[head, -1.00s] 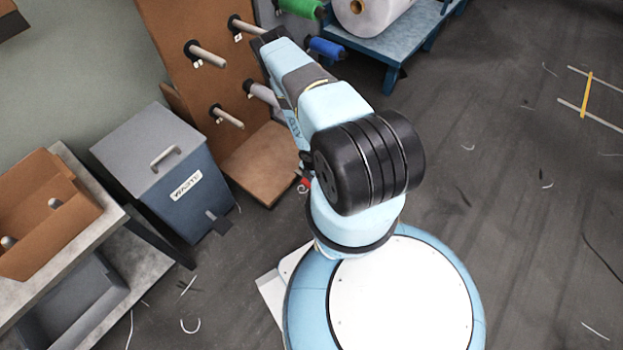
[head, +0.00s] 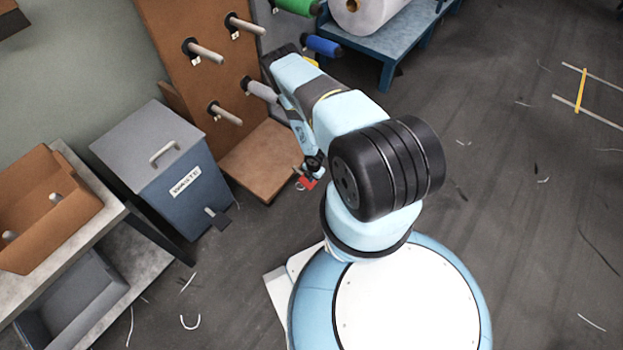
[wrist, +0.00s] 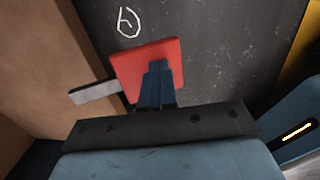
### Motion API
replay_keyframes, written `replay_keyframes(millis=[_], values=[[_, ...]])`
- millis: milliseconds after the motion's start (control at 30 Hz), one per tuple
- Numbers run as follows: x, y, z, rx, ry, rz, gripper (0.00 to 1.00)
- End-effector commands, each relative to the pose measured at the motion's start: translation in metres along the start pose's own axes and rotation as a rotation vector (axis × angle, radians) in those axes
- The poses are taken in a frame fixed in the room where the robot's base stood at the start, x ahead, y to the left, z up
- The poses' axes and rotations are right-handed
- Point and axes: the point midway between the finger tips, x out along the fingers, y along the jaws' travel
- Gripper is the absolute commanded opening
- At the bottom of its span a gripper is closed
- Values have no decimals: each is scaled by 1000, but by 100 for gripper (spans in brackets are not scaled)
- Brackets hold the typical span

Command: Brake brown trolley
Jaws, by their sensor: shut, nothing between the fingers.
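The brown trolley (head: 165,35) is a tall brown panel with pegs and a low brown base (head: 262,165), standing against the wall. A red pedal (head: 308,184) sits low at the right end of that base. In the wrist view the red pedal (wrist: 128,75) is a flat plate, with a grey bar (wrist: 92,93) running from it toward the brown side at left. My gripper (wrist: 158,68) is shut and empty, its dark blue fingers in front of the pedal and hiding part of it. I cannot tell whether they touch. In the head view my gripper (head: 314,165) is just above the pedal.
A blue waste bin (head: 180,190) with a grey lid and a foot pedal stands left of the trolley. A blue stand (head: 385,50) with a white roll is behind. The floor at right is mostly clear.

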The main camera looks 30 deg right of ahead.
Motion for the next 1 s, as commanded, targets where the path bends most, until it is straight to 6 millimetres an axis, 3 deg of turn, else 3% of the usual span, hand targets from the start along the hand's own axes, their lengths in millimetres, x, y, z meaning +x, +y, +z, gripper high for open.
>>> replay_keyframes(millis=[33, 267, 800, 1000], values=[[4, 2, -11, -3, 15, 6, 0], [-5, 0, -10, -4, 14, 5, 0], [-101, -28, 2, 1, 0, 1, 0], [-125, -36, 3, 3, 0, 1, 0]])
